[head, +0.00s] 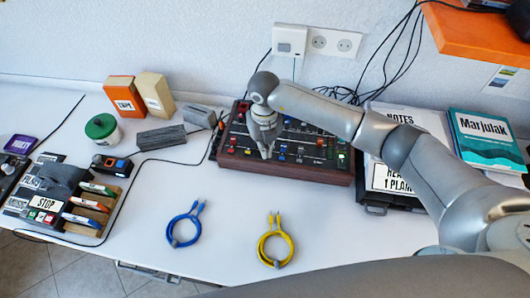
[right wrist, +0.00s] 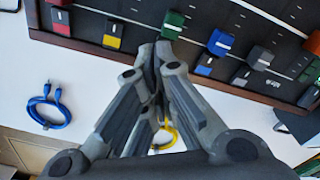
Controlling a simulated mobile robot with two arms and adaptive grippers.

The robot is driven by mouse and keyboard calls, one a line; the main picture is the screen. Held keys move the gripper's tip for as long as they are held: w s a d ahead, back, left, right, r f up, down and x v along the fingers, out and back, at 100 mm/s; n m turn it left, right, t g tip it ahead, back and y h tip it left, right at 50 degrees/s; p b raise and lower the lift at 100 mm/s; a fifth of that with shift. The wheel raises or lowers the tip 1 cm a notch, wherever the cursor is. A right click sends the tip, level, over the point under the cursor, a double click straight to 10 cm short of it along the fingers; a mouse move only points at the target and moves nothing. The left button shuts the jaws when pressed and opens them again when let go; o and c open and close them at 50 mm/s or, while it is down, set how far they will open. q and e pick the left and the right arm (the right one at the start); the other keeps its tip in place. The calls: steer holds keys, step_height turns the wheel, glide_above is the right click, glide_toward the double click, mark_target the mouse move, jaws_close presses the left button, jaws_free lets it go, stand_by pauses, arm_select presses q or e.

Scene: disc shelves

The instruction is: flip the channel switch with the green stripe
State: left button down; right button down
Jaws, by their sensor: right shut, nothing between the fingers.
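The mixer (head: 290,172), a dark panel with a wooden front edge, lies on the white desk below the wall sockets. It carries coloured fader caps and a front row of small switches with coloured stripes. My right gripper (head: 266,154) is shut and empty, pointing down over the left-middle of the front row. A green fader cap (right wrist: 173,22) shows just beyond the fingertips. I cannot make out a green-striped switch; contact is unclear.
A blue cable coil (head: 185,228) and a yellow cable coil (head: 275,246) lie in front of the mixer. Grey blocks (head: 162,137) and a green-lidded jar (head: 103,131) stand left. Books (head: 487,140) lie right, below an orange shelf (head: 475,35).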

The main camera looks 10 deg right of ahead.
steer(key=shift+s+f+b, duration=0.1)
steer(key=shift+f+b, duration=0.5)
steer(key=shift+f, duration=0.1)
stand_by(0.7)
steer(key=shift+r+p, duration=0.65)
steer(key=shift+r, duration=0.15)
step_height(320, 180, up, 5)
steer(key=p, duration=0.3)
steer(key=shift+r, duration=0.2)
